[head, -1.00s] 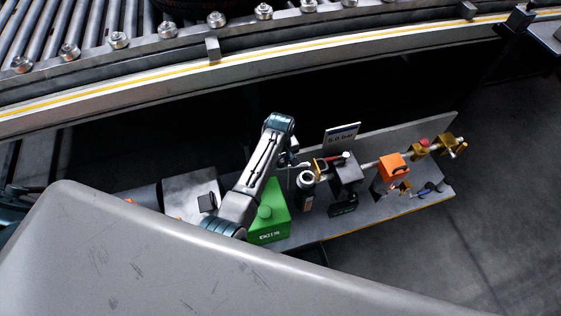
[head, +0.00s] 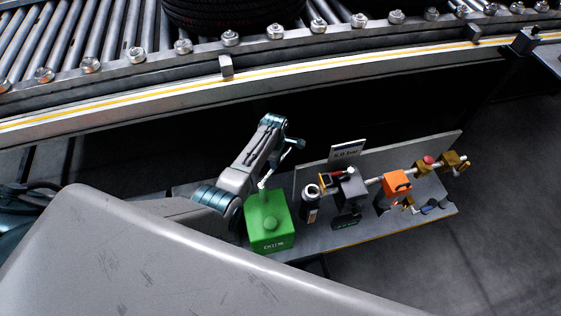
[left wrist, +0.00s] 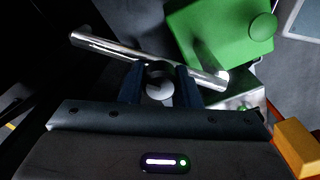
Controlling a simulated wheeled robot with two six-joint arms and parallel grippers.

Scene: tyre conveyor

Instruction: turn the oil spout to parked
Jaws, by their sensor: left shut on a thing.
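The oil spout is a shiny silver tube (left wrist: 110,50) running slantwise across the left wrist view, its lower right end close beside the green can. In the head view part of the tube (head: 272,172) shows between my left arm and the green can (head: 268,218). The can also shows in the left wrist view (left wrist: 215,38). My left gripper (left wrist: 160,88) is shut on a small round knob with a pale top (left wrist: 159,91) at the tube. In the head view its fingers are hard to make out. My right gripper is in neither view.
A grey bench (head: 385,222) carries an orange block (head: 396,184), a dark grey box (head: 350,187), brass fittings (head: 453,161) and a small sign (head: 347,152). A roller conveyor (head: 130,85) with a dark tyre (head: 235,12) runs behind. Open floor lies to the right.

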